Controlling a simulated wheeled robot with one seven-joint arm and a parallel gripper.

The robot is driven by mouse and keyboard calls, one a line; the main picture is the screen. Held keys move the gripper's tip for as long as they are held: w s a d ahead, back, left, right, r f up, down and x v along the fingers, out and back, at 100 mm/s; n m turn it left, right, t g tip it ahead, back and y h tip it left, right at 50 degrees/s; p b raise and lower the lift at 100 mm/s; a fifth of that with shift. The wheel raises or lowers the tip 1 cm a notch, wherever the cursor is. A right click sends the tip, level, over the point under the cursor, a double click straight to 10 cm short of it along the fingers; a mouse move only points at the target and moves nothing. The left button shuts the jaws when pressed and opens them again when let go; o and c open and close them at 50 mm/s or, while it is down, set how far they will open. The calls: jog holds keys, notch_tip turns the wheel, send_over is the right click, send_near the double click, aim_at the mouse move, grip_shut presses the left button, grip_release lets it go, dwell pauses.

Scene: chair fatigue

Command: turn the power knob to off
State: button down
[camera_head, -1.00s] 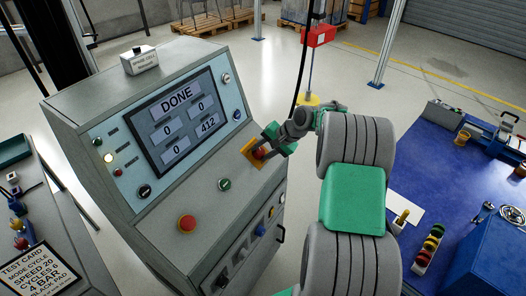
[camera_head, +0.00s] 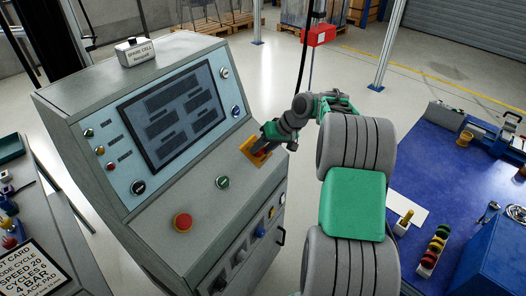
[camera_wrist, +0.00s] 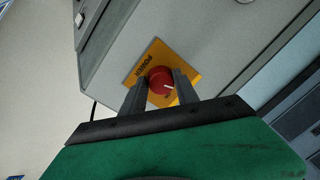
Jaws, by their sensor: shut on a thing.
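The red power knob (camera_wrist: 161,80) sits on a yellow plate marked POWER (camera_wrist: 146,57) on the sloped face of the grey console (camera_head: 170,226). My gripper (camera_wrist: 160,88) is shut on the knob, with one finger on each side of it. A pale pointer line shows on the knob in the wrist view. In the head view my gripper mostly hides the knob, and part of the yellow plate (camera_head: 247,144) shows. The console screen (camera_head: 172,114) is dark, with only faint blocks where text was. The lamps beside it look unlit.
A blue workbench (camera_head: 440,180) with tools stands on the right. A side bench with a test card (camera_head: 22,268) is at the lower left.

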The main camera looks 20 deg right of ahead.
jog(key=shift+n+b, duration=0.55)
jog(key=shift+n, duration=0.65)
jog(key=c, duration=0.9)
grip_release()
jog(key=v, duration=0.7)
jog(key=shift+d+r, duration=0.15)
jog(key=shift+r, duration=0.25)
